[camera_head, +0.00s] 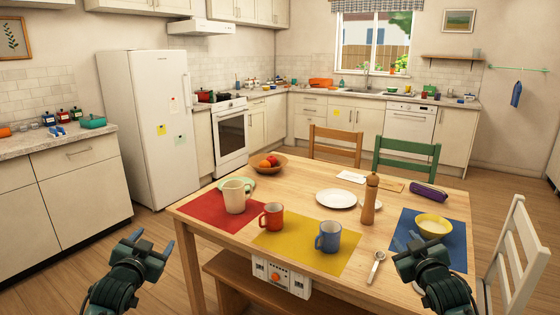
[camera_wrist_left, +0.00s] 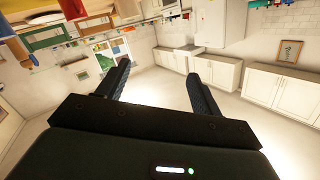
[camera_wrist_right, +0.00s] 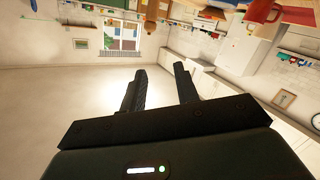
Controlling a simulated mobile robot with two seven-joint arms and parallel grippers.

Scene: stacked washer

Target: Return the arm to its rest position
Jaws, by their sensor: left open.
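My left gripper (camera_head: 152,242) is at the lower left of the head view, in the air left of the table, its fingers apart. The left wrist view shows its two fingers (camera_wrist_left: 158,75) spread with nothing between them. My right gripper (camera_head: 405,243) is at the lower right of the head view, in front of the blue mat (camera_head: 458,262). The right wrist view shows its fingers (camera_wrist_right: 161,70) apart, with a narrower gap than the left, and empty. Both wrist views show the room turned over or tilted.
The wooden table (camera_head: 305,205) holds a cream pitcher (camera_head: 235,197), a red mug (camera_head: 272,216), a blue mug (camera_head: 329,237), a pepper mill (camera_head: 370,200) and a yellow bowl (camera_head: 433,226). A bench (camera_head: 225,269) and a white chair (camera_head: 517,250) stand close by. Floor at left is clear.

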